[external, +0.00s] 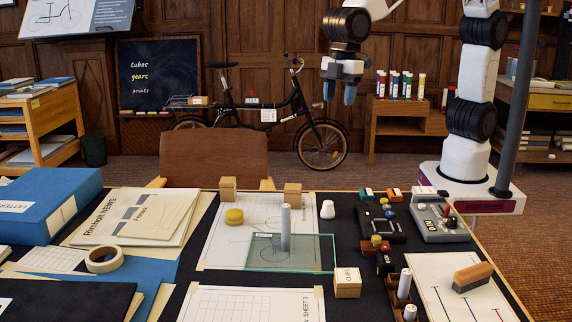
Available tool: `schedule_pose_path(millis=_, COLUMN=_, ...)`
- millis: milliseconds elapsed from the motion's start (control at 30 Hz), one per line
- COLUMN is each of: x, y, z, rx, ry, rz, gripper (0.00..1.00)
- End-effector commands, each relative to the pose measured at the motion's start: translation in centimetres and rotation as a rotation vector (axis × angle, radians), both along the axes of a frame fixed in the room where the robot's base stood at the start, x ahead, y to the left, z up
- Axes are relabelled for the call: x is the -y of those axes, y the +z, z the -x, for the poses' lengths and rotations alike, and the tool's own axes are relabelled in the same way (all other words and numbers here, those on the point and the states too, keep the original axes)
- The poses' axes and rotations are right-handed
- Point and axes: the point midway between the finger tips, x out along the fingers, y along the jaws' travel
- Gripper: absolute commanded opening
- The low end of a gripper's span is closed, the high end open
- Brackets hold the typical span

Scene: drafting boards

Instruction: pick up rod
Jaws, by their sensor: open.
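A grey upright rod (286,222) stands on a drawing sheet near the middle of the table. Its lower part overlaps a clear greenish panel (318,256) and seems to show through it. Two similar grey cylinders, one (404,284) behind the other (410,312), stand in a dark wooden holder at the front right. My gripper (338,93) hangs high above and beyond the table, up and to the right of the rod. Its blue-tipped fingers point down, apart, with nothing between them.
Near the rod are a yellow round piece (234,216), wooden blocks (293,195), a white piece (327,209) and a clips box (347,284). Small devices (440,222) crowd the right. A blue binder (45,205) and tape roll (104,260) lie left.

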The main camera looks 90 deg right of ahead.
Motion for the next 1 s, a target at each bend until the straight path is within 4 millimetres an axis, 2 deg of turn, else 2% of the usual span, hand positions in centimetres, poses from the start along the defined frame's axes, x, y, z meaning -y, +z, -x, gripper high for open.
schedule_pose_path(millis=33, x=-2.2, y=-0.9, z=-0.1, rx=-0.004, ry=0.033, rz=0.004, gripper=0.52)
schedule_pose_path(millis=233, x=-9.7, y=-4.2, z=0.0, rx=-0.016, ry=0.154, rz=0.018, gripper=0.52)
schedule_pose_path(millis=467, x=-18.5, y=-8.5, z=1.4, rx=-0.03, ry=0.293, rz=0.034, gripper=0.52)
schedule_pose_path(millis=800, x=-31.0, y=-16.2, z=6.1, rx=-0.048, ry=0.499, rz=0.058, gripper=0.52)
schedule_pose_path(millis=1000, x=-36.4, y=-20.0, z=9.3, rx=-0.055, ry=0.594, rz=0.069, gripper=0.52)
